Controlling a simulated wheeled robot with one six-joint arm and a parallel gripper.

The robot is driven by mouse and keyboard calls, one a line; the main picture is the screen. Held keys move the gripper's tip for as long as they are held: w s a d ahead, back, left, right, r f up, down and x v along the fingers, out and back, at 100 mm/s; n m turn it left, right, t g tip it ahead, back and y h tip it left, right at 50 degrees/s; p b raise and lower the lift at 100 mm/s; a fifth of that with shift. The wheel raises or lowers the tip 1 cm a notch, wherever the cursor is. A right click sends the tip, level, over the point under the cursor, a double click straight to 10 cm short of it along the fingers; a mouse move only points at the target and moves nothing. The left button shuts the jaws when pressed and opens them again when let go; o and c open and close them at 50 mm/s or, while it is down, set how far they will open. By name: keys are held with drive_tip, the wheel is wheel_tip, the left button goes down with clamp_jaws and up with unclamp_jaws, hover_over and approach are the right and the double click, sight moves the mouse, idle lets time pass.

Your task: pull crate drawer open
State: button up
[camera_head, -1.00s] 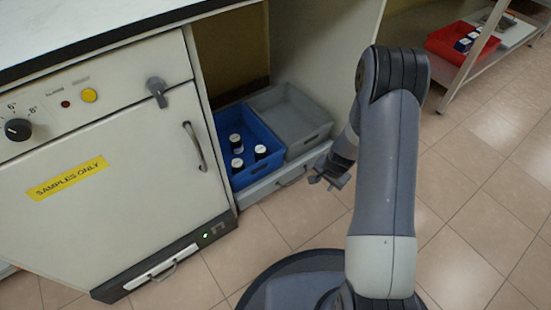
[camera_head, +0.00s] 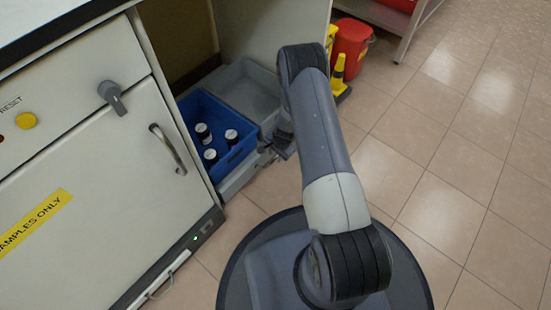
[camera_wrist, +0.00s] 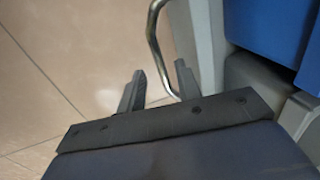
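The crate drawer (camera_head: 240,178) is a low grey drawer at the floor of the cabinet bay, under the blue crate (camera_head: 215,165) and the grey crate (camera_head: 238,82). In the wrist view its front (camera_wrist: 205,45) is at the upper middle, with a shiny bent handle (camera_wrist: 155,45). My gripper (camera_wrist: 160,82) is open, its two fingers apart. The lower end of the handle shows between the fingertips; I cannot tell whether they touch it. In the head view my arm hides most of the gripper and the handle.
Several dark bottles with white caps (camera_head: 204,130) stand in the blue crate. A white cabinet door (camera_head: 110,190) with a handle is at the left. A red bin (camera_head: 350,50) and a yellow caution sign (camera_head: 338,75) are beyond the bay. The tiled floor at the right is clear.

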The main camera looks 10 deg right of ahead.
drive_tip(key=shift+w+a+f, duration=0.1)
drive_tip(key=shift+w+f, duration=0.05)
drive_tip(key=shift+f, duration=0.7)
drive_tip(key=shift+c, duration=0.2)
clamp_jaws()
